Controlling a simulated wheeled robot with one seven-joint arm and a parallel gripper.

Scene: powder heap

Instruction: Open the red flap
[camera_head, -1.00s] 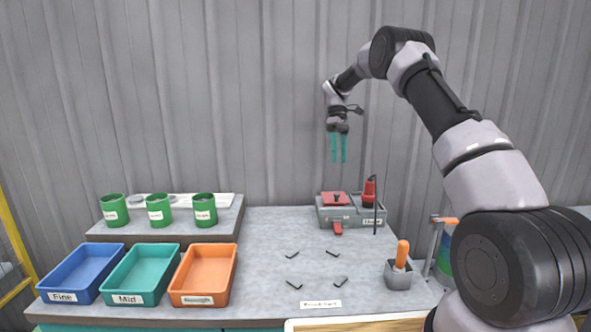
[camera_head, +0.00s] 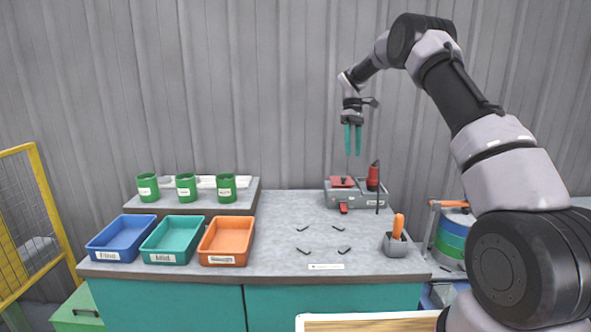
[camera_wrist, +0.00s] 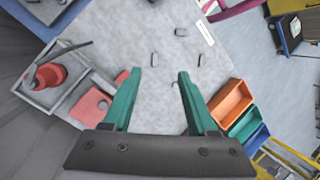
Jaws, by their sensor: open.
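A grey machine (camera_head: 360,197) stands at the back right of the table. It has a flat red plate (camera_head: 342,182) on top, a small red tab (camera_head: 343,207) on its front and a red upright cylinder (camera_head: 373,176). Which red part is the flap, I cannot tell. My gripper (camera_head: 353,152) hangs above the machine, fingers down, open and empty, touching nothing. In the wrist view my gripper (camera_wrist: 158,74) has its teal fingers spread, with the red plate (camera_wrist: 90,106) and red tab (camera_wrist: 122,76) beside the left finger, which partly covers this area.
Blue (camera_head: 122,238), teal (camera_head: 172,240) and orange (camera_head: 226,242) trays stand at the left. Three green cups (camera_head: 187,187) stand on a raised block behind. A grey holder with an orange handle (camera_head: 398,227) is at the right. Dark corner marks surround clear mid-table.

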